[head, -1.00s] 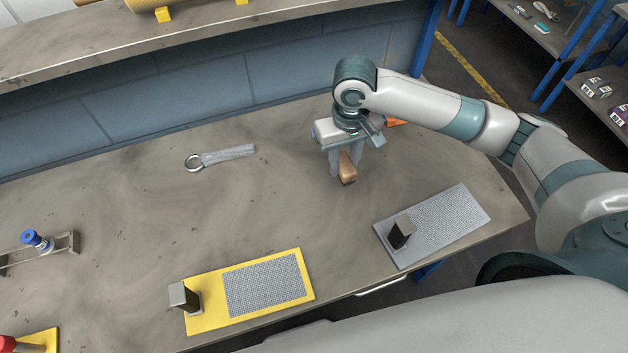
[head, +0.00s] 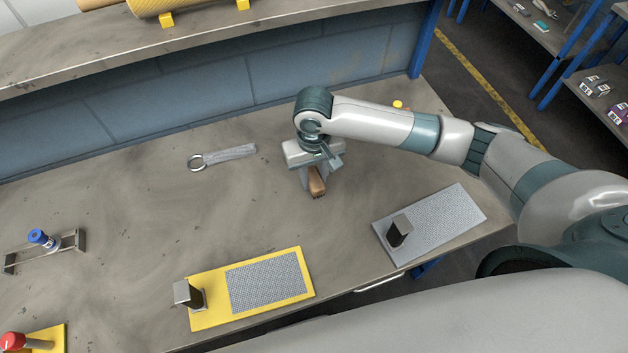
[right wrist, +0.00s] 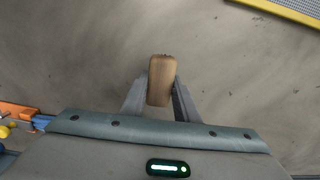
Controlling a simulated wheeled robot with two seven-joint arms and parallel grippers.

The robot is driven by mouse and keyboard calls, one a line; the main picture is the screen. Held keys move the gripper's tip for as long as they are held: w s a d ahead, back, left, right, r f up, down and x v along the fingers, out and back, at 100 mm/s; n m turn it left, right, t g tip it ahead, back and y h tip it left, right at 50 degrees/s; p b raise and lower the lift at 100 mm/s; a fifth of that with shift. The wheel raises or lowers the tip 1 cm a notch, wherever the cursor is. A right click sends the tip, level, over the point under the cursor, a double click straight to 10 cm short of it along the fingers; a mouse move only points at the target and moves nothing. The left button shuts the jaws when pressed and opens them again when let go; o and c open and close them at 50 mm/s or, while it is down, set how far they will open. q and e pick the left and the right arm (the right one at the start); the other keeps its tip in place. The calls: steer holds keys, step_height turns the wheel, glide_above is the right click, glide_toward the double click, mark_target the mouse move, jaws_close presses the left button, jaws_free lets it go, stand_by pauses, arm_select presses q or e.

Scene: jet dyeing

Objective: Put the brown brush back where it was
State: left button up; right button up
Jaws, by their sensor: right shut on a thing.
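The brown brush (head: 317,187) is between the fingers of my right gripper (head: 312,180), over the middle of the worktable. In the right wrist view the brush (right wrist: 161,80) shows as a brown wooden block, with my right gripper (right wrist: 161,98) shut on its two sides. I cannot tell how high it is above the table. A yellow board with a grey textured mat (head: 193,319) lies at the front of the table, and a grey board (head: 455,216) lies at the right. Each carries a dark upright block at its left end. My left gripper is not in view.
A ring with a grey strap (head: 230,154) lies at the back of the worktable (head: 130,200). A metal rack with a blue-capped vial (head: 42,238) stands at the left, a red-topped item (head: 13,341) at the front left. The table between them is clear.

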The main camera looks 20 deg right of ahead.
mark_target(314, 184)
steer(key=shift+f+p, duration=0.3)
steer(key=shift+f, duration=1.05)
steer(key=o, duration=1.1)
steer(key=shift+f, duration=0.15)
steer(key=shift+r, duration=0.85)
step_height(314, 184, up, 11)
steer(key=b, duration=0.2)
steer(key=shift+f+b, duration=0.15)
steer(key=shift+b, duration=0.2)
